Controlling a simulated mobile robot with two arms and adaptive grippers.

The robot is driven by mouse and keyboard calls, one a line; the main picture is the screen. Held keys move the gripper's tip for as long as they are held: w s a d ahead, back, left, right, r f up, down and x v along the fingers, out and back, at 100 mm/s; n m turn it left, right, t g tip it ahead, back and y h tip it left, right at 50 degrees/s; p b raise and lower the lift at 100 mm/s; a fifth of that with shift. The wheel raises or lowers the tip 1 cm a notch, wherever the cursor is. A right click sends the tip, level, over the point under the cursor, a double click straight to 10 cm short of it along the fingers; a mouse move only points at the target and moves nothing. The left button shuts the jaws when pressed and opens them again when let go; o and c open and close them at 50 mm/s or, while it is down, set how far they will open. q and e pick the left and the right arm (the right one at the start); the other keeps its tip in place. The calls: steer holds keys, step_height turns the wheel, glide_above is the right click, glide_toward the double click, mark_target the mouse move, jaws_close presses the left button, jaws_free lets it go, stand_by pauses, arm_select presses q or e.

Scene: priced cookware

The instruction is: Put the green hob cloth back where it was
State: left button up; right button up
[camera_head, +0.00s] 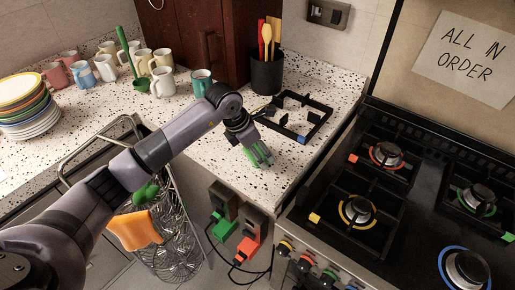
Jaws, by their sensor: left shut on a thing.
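My left gripper (257,152) is over the speckled counter, near its front edge. It is shut on a small green piece (262,158), which looks like the green hob cloth, bunched and mostly hidden by the fingers. An orange cloth (135,230) hangs on the wire rack below the counter. Another green thing (146,192) shows on the rack just above it, partly behind my arm; I cannot tell what it is. My right gripper is not in view.
A black pan support (318,126) lies on the counter just beyond the gripper. A utensil pot (267,74) and teal mug (201,83) stand behind. The hob (420,200) is at the right. The counter's front part (225,158) is clear.

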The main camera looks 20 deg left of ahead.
arm_select(q)
steer(key=shift+f, duration=0.15)
steer(key=shift+f, duration=0.15)
steer(key=o, duration=1)
steer(key=shift+r, duration=0.35)
steer(key=b+v, duration=0.2)
steer(key=v, duration=0.9)
steer(key=shift+s+r, duration=0.2)
steer(key=shift+r, duration=0.1)
steer(key=shift+a, duration=0.15)
